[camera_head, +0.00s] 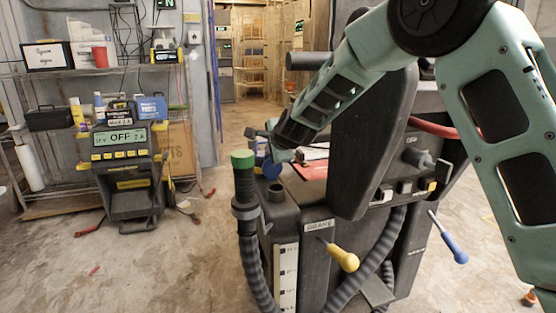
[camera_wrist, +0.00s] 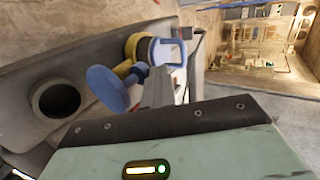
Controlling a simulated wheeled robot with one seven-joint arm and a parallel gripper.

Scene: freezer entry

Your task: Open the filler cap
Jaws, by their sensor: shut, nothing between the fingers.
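The filler cap is blue and sits on top of a dark floor machine (camera_head: 300,235). In the head view only a small blue part of the cap (camera_head: 271,169) shows below my gripper (camera_head: 272,140). My gripper is shut and empty, right by the cap; its grey finger (camera_wrist: 158,88) overlaps the blue parts in the wrist view. I cannot tell whether they touch or whether the opening under the cap is uncovered.
An open dark port (camera_wrist: 57,97) lies left of the cap. A hose with a green top (camera_head: 243,160) stands left of the machine. A black seat-like panel (camera_head: 370,140) rises close to my arm. A shelf (camera_head: 90,70) and charger (camera_head: 125,160) stand left; floor between is mostly clear.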

